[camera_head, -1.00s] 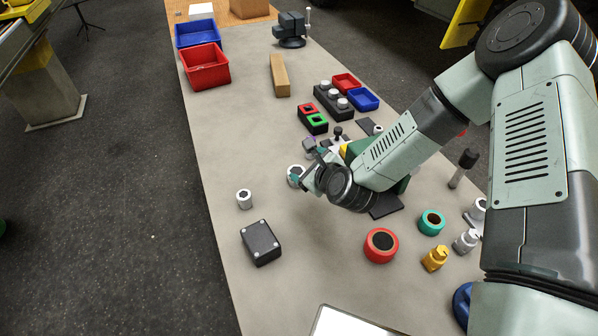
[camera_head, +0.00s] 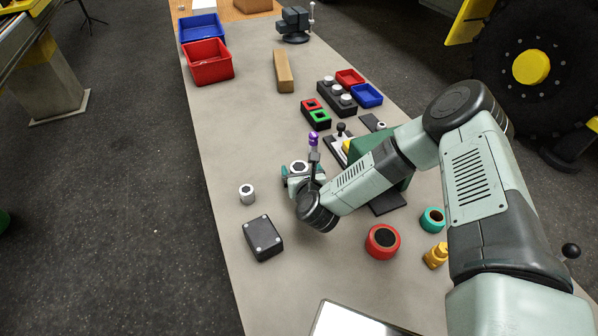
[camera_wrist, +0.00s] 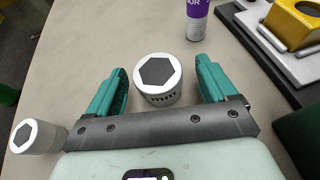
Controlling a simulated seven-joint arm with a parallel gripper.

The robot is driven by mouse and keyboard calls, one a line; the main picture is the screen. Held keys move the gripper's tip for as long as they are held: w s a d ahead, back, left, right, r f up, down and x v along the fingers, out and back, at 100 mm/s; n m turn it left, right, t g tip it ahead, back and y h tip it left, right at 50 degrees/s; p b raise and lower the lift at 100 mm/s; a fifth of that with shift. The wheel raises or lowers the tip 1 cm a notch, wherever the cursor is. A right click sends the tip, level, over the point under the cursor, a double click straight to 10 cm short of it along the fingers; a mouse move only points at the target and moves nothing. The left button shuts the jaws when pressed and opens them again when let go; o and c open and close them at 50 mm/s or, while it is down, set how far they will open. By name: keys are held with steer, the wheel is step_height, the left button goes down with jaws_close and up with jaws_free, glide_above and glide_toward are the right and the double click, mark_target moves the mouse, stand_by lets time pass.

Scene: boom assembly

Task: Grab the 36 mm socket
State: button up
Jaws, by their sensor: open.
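Two silver sockets with dark hex openings stand upright on the grey table. One socket (camera_wrist: 158,80) stands between the open teal fingers of my gripper (camera_wrist: 160,90) in the wrist view, with a gap on both sides. It also shows in the head view (camera_head: 299,167), partly hidden by my gripper (camera_head: 302,177). The other socket (camera_head: 247,194) stands apart to the left; the wrist view shows it (camera_wrist: 36,137) outside the left finger. I cannot read a size on either socket, so I cannot tell which is the 36 mm one.
A purple-topped can (camera_wrist: 197,18) stands behind the gripper. A black box (camera_head: 262,238) and a red ring (camera_head: 382,241) lie nearer the front. A green block (camera_head: 366,146) and a yellow part on a plate (camera_wrist: 290,20) are to the right. The left table side is mostly clear.

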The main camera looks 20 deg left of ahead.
mark_target(298, 165)
steer(key=shift+x, duration=1.9)
steer(key=shift+s+a, duration=0.1)
steer(key=c, duration=1.2)
